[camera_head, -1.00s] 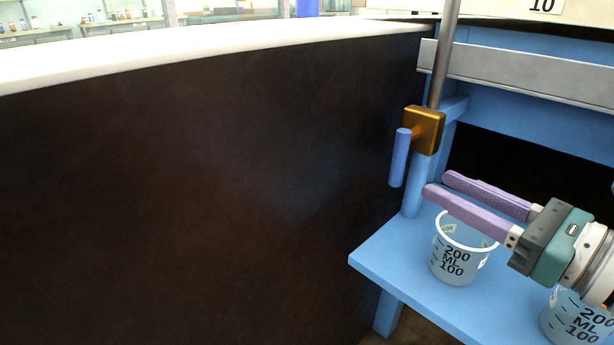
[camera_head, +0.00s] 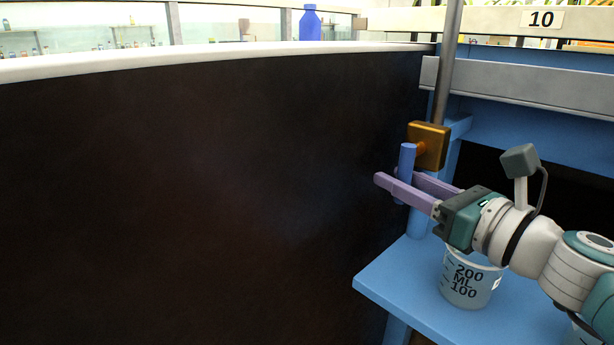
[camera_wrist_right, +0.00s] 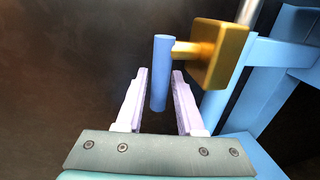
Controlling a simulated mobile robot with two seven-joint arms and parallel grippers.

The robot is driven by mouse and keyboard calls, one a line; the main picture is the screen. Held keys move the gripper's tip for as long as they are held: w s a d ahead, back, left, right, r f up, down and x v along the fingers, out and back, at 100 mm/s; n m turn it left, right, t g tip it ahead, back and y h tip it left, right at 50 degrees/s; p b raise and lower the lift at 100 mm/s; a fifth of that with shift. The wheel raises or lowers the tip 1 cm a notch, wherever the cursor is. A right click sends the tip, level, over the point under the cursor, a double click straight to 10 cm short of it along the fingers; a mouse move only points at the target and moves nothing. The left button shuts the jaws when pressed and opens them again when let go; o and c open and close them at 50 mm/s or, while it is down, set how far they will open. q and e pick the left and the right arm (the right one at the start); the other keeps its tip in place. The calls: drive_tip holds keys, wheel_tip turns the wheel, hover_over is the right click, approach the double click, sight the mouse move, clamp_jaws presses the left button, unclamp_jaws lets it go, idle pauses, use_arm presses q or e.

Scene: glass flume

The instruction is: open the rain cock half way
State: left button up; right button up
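The rain cock has a brass block (camera_head: 428,145) on a grey vertical pipe and a blue lever handle (camera_head: 407,160) that hangs straight down from its left side. My right gripper (camera_head: 386,178) is open, with one purple finger on each side of the lower part of the handle. In the right wrist view, the blue handle (camera_wrist_right: 160,72) stands between the two open fingers (camera_wrist_right: 160,78), with a visible gap on both sides. The brass block (camera_wrist_right: 219,53) shows to the right there. My left gripper is out of view.
A beaker (camera_head: 468,278) marked 200 ML stands on the blue shelf (camera_head: 400,285) below my right gripper. A second beaker is partly cut off at the lower right. A large dark wall (camera_head: 200,190) fills the left. A blue bottle (camera_head: 310,22) stands behind its white rim.

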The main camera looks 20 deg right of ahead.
drive_tip(key=shift+c, duration=0.3)
clamp_jaws()
idle(1.1)
